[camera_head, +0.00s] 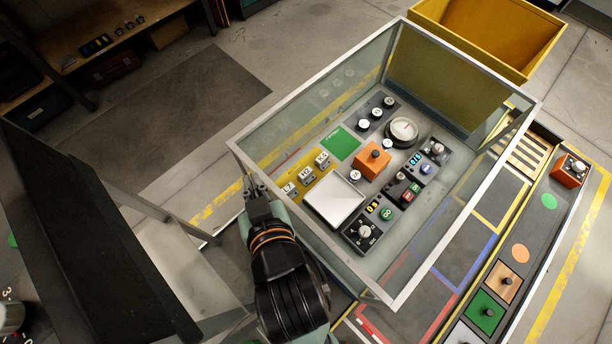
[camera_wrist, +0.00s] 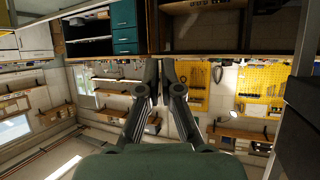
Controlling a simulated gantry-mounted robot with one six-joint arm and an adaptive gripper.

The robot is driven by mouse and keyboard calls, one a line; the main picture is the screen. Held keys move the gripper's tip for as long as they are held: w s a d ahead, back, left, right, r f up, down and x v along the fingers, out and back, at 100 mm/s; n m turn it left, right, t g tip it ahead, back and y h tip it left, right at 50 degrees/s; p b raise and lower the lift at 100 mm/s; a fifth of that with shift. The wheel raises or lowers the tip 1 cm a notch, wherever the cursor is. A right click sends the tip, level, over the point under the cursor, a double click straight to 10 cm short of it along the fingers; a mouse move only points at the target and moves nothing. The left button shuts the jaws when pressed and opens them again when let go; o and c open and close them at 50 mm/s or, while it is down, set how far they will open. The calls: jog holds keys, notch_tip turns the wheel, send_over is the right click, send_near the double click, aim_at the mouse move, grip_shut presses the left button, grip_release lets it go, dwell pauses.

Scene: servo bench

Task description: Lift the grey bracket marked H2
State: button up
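Three small grey-white brackets stand in a row on a yellow strip inside the clear-walled box: a near one (camera_head: 290,188), a middle one (camera_head: 306,175) and a far one (camera_head: 322,160). Their marks are too small to read, so I cannot tell which is H2. My gripper (camera_head: 256,188) is at the box's left side, left of the near bracket and apart from it. In the wrist view my gripper (camera_wrist: 160,65) has its two fingers a narrow gap apart, with nothing between them. No bracket shows in the wrist view.
The box's clear walls have a pale metal rim (camera_head: 310,254) around the brackets. Inside are a white tray (camera_head: 335,198), an orange block (camera_head: 373,164), a green pad (camera_head: 340,142), a round gauge (camera_head: 403,130) and several knobs. A yellow bin (camera_head: 480,45) stands behind.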

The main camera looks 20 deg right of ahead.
jog(key=o, duration=1.6)
jog(key=shift+c, duration=0.2)
